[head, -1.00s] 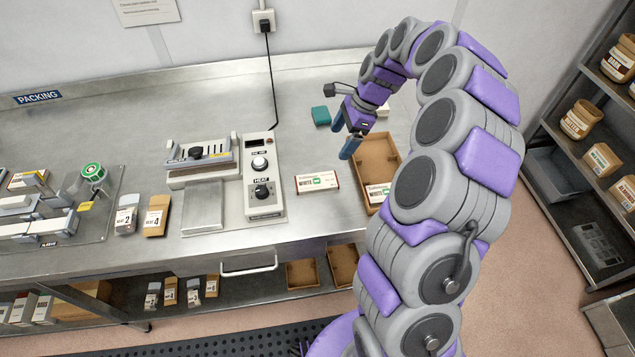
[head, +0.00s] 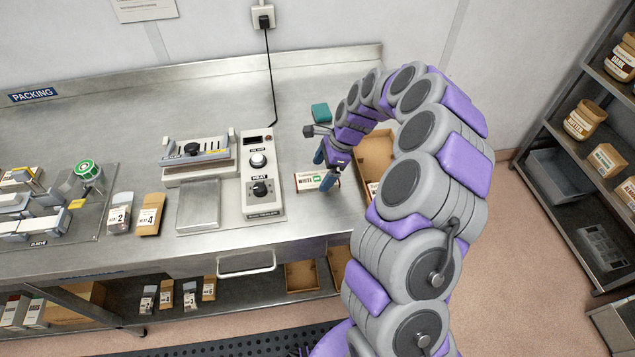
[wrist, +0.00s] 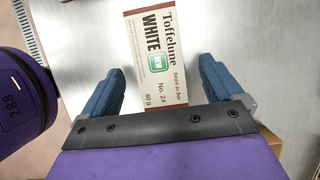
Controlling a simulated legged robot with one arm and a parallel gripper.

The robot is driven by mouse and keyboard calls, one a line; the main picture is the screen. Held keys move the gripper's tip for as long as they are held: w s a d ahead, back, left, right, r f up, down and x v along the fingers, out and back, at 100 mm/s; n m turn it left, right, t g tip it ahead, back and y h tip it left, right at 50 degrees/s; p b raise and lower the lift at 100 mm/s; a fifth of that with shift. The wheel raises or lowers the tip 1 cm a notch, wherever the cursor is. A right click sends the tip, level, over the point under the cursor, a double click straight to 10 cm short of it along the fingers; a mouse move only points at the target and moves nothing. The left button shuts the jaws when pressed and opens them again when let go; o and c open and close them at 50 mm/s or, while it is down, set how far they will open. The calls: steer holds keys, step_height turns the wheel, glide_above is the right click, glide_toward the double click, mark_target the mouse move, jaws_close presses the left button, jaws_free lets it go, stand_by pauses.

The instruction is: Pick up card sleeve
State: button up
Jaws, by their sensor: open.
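The card sleeve (head: 305,182) is a flat cream pack with brown ends. It lies on the steel bench between the heat unit and a brown tray. In the wrist view the card sleeve (wrist: 152,52) reads "Toffelune WHITE No. 24 60 g" and has a green patch. My gripper (head: 327,170) is above the sleeve's right part in the head view, its blue fingers open. In the wrist view my gripper (wrist: 161,68) has one finger on each side of the sleeve's near part, with gaps. Finger height above the bench is hard to tell.
The brown tray (head: 374,150) is right of the sleeve, partly behind my arm. The heat unit (head: 261,200) with knobs stands to the left. A teal block (head: 320,112) lies behind. Packs (head: 150,214) lie farther left. Shelves with jars (head: 584,120) stand at right.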

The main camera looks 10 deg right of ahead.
steer(key=shift+x, duration=1.05)
steer(key=c, duration=1.1)
